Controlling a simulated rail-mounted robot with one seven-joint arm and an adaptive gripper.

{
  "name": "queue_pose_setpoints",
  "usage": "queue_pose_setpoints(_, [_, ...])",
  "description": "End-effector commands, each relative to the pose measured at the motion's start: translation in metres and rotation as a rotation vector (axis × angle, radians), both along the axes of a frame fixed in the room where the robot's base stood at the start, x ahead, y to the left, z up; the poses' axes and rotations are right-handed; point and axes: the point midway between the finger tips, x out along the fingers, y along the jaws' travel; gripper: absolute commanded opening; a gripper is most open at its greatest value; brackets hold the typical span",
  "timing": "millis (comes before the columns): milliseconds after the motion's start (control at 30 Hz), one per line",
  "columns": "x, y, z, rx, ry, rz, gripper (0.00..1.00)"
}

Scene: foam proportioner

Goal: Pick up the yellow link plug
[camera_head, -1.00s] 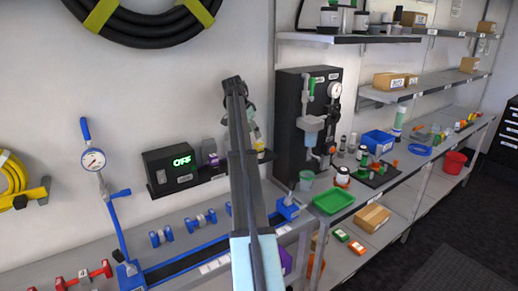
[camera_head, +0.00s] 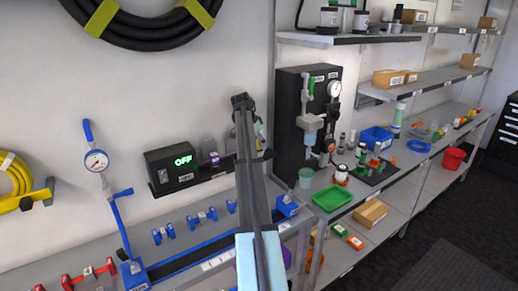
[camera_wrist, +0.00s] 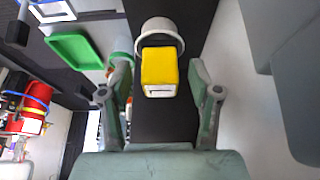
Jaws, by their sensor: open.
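The yellow link plug (camera_wrist: 159,70) is a small yellow block with a white label strip, at the upper middle of the wrist view. A pale grey round fitting (camera_wrist: 160,27) shows directly behind it. My gripper (camera_wrist: 161,80) is open, with one finger on each side of the plug and a visible gap to both. In the head view my gripper (camera_head: 243,101) is in front of the back wall, between the OFF display box and the black panel. The plug cannot be made out there, hidden by my arm.
The black box with the OFF display (camera_head: 177,165) is left of my arm. The black panel with a gauge (camera_head: 307,115) stands to its right. A green tray (camera_head: 332,198) lies on the bench below the panel. Blue clamps (camera_head: 202,219) line the lower bench.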

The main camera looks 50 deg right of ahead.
Motion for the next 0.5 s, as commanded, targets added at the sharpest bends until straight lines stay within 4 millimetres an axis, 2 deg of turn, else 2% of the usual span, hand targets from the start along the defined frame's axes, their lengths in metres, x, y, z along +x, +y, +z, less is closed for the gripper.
queue_pose_setpoints(33, [0.0001, 0.0001, 0.0000, 0.000, 0.000, 0.000, 0.62])
queue_pose_setpoints(67, [0.0001, 0.0001, 0.0000, 0.000, 0.000, 0.000, 0.55])
queue_pose_setpoints(200, [0.0001, 0.0001, 0.0001, 0.000, 0.000, 0.000, 0.06])
queue_pose_setpoints(233, [0.0001, 0.0001, 0.0001, 0.000, 0.000, 0.000, 0.00])
queue_pose_setpoints(500, [0.0001, 0.0001, 0.0005, 0.000, 0.000, 0.000, 0.00])
